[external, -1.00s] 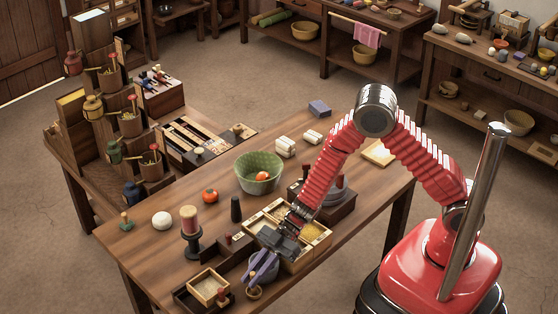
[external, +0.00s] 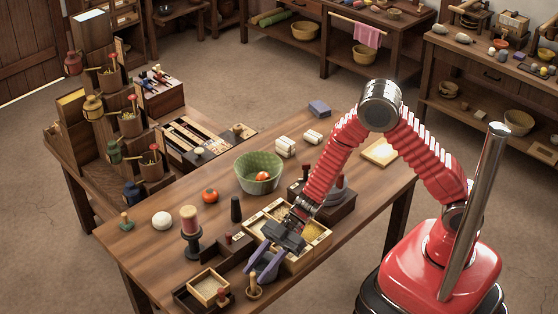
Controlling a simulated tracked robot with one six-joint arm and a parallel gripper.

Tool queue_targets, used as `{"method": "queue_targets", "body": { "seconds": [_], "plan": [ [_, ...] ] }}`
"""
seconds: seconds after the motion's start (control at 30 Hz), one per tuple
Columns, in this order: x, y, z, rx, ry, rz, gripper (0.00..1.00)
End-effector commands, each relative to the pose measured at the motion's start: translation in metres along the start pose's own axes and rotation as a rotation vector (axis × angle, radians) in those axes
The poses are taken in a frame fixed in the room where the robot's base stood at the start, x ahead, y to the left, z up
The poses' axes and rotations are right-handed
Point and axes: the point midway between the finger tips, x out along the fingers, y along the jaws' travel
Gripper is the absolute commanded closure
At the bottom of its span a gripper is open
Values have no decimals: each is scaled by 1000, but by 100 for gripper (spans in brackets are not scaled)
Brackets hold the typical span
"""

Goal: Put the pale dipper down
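I see nothing held between the fingers. The fingertips are close to the handle top but look clear of it; the exact gap is too small to tell.
A divided wooden tray (external: 318,232) of grain lies under my wrist. A small open box (external: 208,287) and a red-knobbed piece (external: 223,296) are left of the dipper.

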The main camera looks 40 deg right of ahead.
Motion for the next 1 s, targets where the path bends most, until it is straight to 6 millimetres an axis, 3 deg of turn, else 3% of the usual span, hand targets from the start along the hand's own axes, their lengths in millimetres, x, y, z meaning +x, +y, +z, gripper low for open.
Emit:
{"method": "queue_targets", "body": {
  "seconds": [0.5,0.7,1.0],
  "plan": [
    [-82,1,0,0,1,4,68],
    [-95,0,0,1,0,2,68],
    [-96,0,0,1,0,1,68]
  ]
}}
